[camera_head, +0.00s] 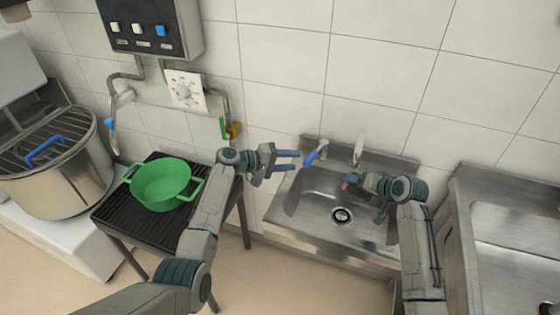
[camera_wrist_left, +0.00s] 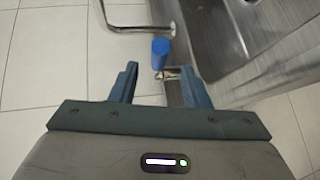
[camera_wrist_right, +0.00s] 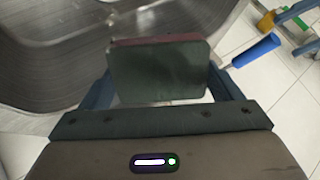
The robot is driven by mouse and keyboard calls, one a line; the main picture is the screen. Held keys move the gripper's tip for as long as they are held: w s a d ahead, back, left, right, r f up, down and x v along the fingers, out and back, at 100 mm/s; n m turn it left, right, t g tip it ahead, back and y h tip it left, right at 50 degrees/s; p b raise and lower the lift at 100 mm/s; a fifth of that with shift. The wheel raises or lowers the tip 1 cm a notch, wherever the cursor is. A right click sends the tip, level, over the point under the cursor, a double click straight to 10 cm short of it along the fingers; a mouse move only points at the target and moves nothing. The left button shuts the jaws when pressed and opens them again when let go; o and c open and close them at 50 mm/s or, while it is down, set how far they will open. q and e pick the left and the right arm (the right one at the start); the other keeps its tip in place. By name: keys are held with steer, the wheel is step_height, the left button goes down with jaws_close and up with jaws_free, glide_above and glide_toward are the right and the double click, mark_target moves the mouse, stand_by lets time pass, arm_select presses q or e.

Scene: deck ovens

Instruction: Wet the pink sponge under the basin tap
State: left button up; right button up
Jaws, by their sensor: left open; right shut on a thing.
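The pink sponge (camera_wrist_right: 155,72) is held between the fingers of my right gripper (camera_head: 355,184); the right wrist view shows its dark green face and a pinkish edge. In the head view only a small pink part (camera_head: 349,181) shows. The right gripper is over the steel basin (camera_head: 310,206), below and near the tap spout (camera_head: 358,148). The tap's blue lever handle (camera_head: 313,155) is left of the spout. My left gripper (camera_head: 290,160) is open and empty, just left of that handle. In the left wrist view, the blue handle (camera_wrist_left: 161,47) lies ahead of the open fingers. No water is visible.
A green pot (camera_head: 162,188) stands on a black grill stand (camera_head: 112,212) to the left. A large steel kettle (camera_head: 62,170) is at far left. A yellow and green valve (camera_head: 232,130) is on the wall behind my left gripper. Another steel sink (camera_head: 510,235) is at right.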

mark_target(316, 152)
arm_select(q)
steer(key=shift+v, duration=1.65)
steer(key=shift+s+a+f+t, duration=0.1)
steer(key=shift+f+t, duration=0.15)
steer(key=shift+t, duration=0.05)
steer(key=c, duration=0.7)
steer(key=shift+s+a+f+n+t, duration=0.1)
steer(key=shift+a+f+n+t, duration=0.1)
steer(key=shift+n+t, duration=0.3)
jaws_close()
steer(key=s+a+n+t+y, duration=0.2)
steer(key=a+n+t+y, duration=0.15)
steer(key=t, duration=0.25)
steer(key=shift+m+h, duration=0.25)
steer(key=shift+h, duration=0.1)
steer(key=x, duration=0.9)
steer(key=shift+r, duration=0.25)
steer(key=shift+s+d+f, duration=0.15)
steer(key=shift+s+d, duration=0.1)
steer(key=shift+d, duration=0.35)
steer(key=shift+s+d+f, duration=0.15)
steer(key=shift+s+d, duration=0.1)
steer(key=shift+d, duration=0.35)
steer(key=shift+s+d+f, duration=0.1)
steer(key=shift+s+d, duration=0.15)
steer(key=shift+d, duration=0.4)
